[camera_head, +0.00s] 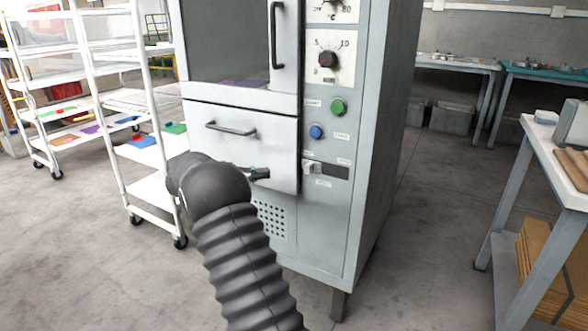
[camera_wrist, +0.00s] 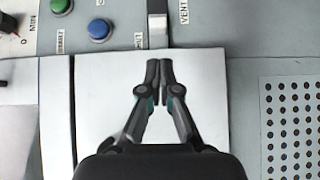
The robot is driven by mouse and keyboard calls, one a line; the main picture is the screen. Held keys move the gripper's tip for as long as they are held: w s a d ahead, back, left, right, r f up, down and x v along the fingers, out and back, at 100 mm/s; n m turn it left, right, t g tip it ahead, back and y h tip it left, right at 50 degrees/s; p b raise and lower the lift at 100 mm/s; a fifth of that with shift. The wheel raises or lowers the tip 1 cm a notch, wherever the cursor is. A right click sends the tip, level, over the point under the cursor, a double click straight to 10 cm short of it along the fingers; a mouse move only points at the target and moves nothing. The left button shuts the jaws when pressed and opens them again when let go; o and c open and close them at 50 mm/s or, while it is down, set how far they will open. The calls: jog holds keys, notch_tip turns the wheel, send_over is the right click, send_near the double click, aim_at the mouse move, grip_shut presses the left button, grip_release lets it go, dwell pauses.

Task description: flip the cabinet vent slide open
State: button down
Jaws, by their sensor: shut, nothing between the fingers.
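The vent slide is a small pale tab (camera_head: 309,168) at the left end of a dark horizontal slot (camera_head: 336,172) on the cabinet front. In the wrist view the pale tab (camera_wrist: 158,30) shows at the top centre beside the VENT label (camera_wrist: 183,10), with part of the dark slot at the top edge. My gripper (camera_head: 266,173) is shut and empty. In the head view it is left of the tab, in front of the lower drawer panel. In the wrist view its fingertips (camera_wrist: 159,63) are just below the tab, with a small gap in the picture; depth is unclear.
Green (camera_head: 338,107) and blue (camera_head: 316,131) buttons and a dial (camera_head: 328,59) sit above the slot. The drawer handle (camera_head: 231,129) is up and left of my gripper. A perforated panel (camera_head: 273,218) is below. A white rack (camera_head: 150,160) stands left and a workbench (camera_head: 560,170) right.

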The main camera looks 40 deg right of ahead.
aim_at(295, 169)
jog(key=shift+w+f, duration=0.1)
jog(key=shift+w, duration=0.15)
jog(key=shift+s+d, duration=0.1)
jog(key=shift+d, duration=0.1)
jog(key=x, duration=0.9)
jog(key=shift+s+d+p, duration=0.2)
jog(key=shift+d+p, duration=0.1)
jog(key=shift+p, duration=0.1)
